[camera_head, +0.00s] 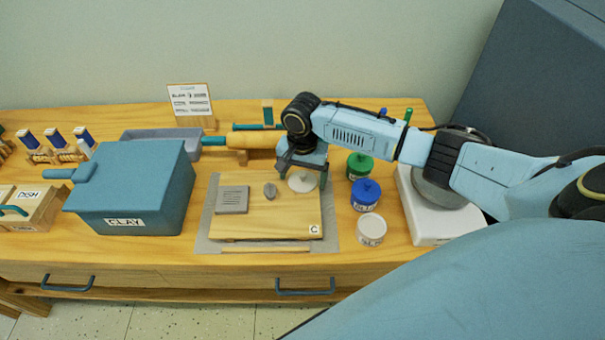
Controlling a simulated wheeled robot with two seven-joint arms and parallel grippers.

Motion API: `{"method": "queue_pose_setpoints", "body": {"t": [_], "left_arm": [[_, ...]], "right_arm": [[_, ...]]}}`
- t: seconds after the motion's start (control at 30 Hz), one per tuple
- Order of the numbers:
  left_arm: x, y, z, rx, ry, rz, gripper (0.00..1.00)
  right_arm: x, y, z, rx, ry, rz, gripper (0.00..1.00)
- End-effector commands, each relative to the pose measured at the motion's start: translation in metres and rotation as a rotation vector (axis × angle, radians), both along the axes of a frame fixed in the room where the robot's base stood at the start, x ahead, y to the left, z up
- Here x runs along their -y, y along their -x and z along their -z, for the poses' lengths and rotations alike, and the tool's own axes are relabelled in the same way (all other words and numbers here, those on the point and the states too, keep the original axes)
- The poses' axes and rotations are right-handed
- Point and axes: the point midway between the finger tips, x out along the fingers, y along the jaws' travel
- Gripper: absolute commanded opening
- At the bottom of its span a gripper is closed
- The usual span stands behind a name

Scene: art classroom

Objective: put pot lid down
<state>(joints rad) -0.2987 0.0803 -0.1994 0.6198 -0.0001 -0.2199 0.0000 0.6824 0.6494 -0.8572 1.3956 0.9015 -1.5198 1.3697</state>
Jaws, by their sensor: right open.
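A pale round pot lid (302,182) lies on the wooden board (270,228) marked C, near its back right corner. My right gripper (303,174) is open right above the lid, with a finger on either side of it; I cannot tell whether they touch it. A white pot (371,230) stands on the table right of the board. A blue pot (366,195) and a green pot (359,167) stand behind it. My left gripper is out of view.
A grey slab (232,200) and a small grey lump (270,191) lie on the board. A blue CLAY box (140,190) stands to the left. A rolling pin (253,140) rests behind the board. A white device (428,225) stands at the right, under my arm.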

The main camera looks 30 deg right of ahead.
Motion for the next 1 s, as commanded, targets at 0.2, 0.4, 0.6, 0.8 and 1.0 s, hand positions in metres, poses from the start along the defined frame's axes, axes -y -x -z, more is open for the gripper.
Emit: {"method": "queue_pose_setpoints", "body": {"t": [0.2, 0.4, 0.6, 0.8, 1.0], "left_arm": [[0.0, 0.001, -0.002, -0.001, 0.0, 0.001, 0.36], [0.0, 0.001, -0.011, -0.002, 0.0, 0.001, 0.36], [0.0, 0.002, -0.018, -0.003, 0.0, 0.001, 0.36], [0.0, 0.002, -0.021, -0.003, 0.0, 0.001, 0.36], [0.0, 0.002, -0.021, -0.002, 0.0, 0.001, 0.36]], "right_arm": [[0.0, -0.001, -0.016, 0.003, 0.0, 0.001, 0.86], [0.0, -0.001, -0.058, 0.004, -0.002, -0.001, 0.86], [0.0, -0.001, -0.098, 0.004, 0.0, 0.001, 0.86], [0.0, 0.0, -0.12, 0.001, -0.001, 0.0, 0.86], [0.0, 0.0, -0.124, 0.001, -0.001, 0.001, 0.86]]}}
